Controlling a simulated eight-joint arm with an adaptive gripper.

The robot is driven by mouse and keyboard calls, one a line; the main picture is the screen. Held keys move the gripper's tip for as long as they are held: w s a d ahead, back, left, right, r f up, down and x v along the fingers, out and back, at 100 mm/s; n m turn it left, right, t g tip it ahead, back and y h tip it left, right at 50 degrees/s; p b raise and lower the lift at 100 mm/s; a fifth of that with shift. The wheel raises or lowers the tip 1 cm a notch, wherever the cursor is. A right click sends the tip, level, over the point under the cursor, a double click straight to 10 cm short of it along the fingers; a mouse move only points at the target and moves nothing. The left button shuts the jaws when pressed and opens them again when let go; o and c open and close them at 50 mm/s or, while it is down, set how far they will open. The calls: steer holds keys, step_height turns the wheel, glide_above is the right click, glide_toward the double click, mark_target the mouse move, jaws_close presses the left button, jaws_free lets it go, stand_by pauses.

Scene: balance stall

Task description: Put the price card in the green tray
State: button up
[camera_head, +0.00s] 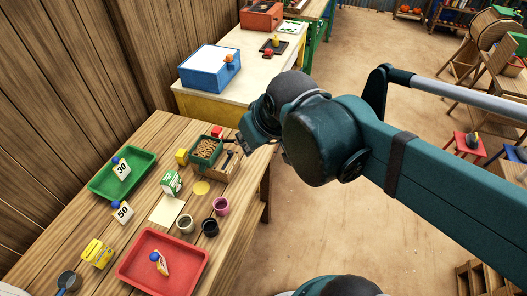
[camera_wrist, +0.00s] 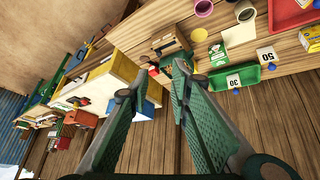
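A white price card reading 50 (camera_head: 123,213) with a blue knob stands on the wooden table in front of the green tray; it also shows in the wrist view (camera_wrist: 266,55). A second card reading 30 (camera_head: 122,171) with a blue knob stands in the green tray (camera_head: 142,164); that tray also shows in the wrist view (camera_wrist: 216,79). A third blue-knobbed card (camera_head: 163,266) is in the red tray (camera_head: 136,276).
Between the trays and my arm are a green bin of brown pieces (camera_head: 206,149), a wooden box (camera_head: 222,178), a green-white carton (camera_head: 171,183) and several cups. A yellow object (camera_head: 97,253) sits front left. A plank wall borders the table's left side.

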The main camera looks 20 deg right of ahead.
steer(key=shift+s+d+f+m+t, duration=0.1)
steer(key=shift+s+d+f+m, duration=0.25)
steer(key=shift+s, duration=0.2)
steer(key=shift+s+d+f+m+t, duration=0.1)
steer(key=shift+s+d+f+m, duration=0.15)
steer(key=shift+s, duration=0.35)
steer(key=shift+s+d+f+m+t, duration=0.1)
steer(key=shift+s+d+f+m, duration=0.15)
steer(key=shift+s+f+m, duration=0.25)
steer(key=shift+r, duration=0.1)
stand_by(0.8)
steer(key=o, duration=2.5)
steer(key=shift+w, duration=0.15)
steer(key=shift+o, duration=0.5)
steer(key=shift+w+d+f+n+b, duration=0.15)
steer(key=shift+w+f+n+b, duration=0.25)
steer(key=shift+w+f, duration=0.4)
steer(key=w+d+f+n+y+b, duration=0.35)
steer(key=w+d+f, duration=0.3)
steer(key=w, duration=0.35)
steer(key=w+d+f+n+y+b, duration=0.35)
steer(key=w+d+f, duration=0.3)
steer(key=w, duration=0.25)
steer(key=w+d+f+n+t+y+b, duration=0.1)
steer(key=d+f, duration=0.3)
steer(key=d, duration=0.4)
steer(key=shift+w+d+f+n+t+y+b, duration=0.4)
steer(key=shift+n+y, duration=0.1)
steer(key=shift+y, duration=0.4)
